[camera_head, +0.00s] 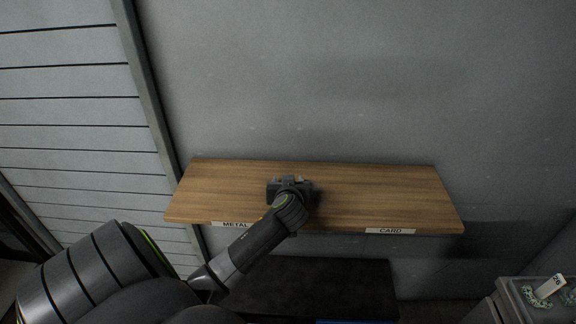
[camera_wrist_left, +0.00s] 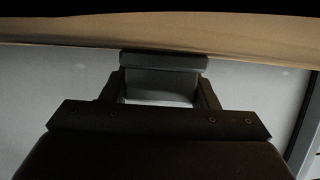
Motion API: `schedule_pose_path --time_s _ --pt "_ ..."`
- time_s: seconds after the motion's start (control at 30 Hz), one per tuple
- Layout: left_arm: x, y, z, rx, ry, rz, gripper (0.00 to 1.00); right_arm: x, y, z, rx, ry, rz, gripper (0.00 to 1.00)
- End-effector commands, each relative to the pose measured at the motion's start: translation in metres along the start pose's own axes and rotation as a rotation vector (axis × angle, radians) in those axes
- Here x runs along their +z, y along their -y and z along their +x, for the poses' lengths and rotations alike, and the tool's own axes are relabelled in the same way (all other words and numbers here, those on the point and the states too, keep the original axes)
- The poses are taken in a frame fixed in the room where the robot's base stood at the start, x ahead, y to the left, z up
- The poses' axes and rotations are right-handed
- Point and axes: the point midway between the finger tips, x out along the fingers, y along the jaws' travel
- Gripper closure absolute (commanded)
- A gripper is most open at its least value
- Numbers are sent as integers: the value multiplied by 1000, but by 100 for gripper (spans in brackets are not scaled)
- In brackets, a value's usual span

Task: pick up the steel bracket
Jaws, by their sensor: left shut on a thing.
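My left gripper (camera_head: 289,184) is over the wooden shelf, near its middle, with the arm reaching in from the lower left. In the left wrist view its two fingers (camera_wrist_left: 160,92) are shut on a grey, angular piece, the steel bracket (camera_wrist_left: 164,62). The bracket spans the gap between the fingers, with a wider bar at its far end. In the head view the gripper hides most of it. I cannot tell whether the bracket touches the shelf. My right gripper is not in view.
The wooden shelf (camera_head: 390,200) is against a grey wall (camera_head: 300,80) and has a METAL label (camera_head: 232,224) at left and a CARD label (camera_head: 390,231) at right. Its top looks bare on both sides. A grey bin (camera_head: 520,296) with a tag marked 26 stands at lower right.

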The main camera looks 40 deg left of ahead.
Motion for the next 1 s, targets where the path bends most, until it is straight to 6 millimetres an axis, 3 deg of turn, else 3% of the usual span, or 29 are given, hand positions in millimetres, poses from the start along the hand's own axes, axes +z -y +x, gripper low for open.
schedule_pose_path --time_s 0.2,0.5,0.7,1.0 --pt "-10 0 -3 0 -4 -2 70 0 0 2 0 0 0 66" --pt "-64 0 -25 1 -7 -2 70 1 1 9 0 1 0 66" --pt "-88 0 -36 0 -4 -1 70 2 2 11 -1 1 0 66" --pt "-93 0 -38 -1 0 0 70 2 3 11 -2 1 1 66"
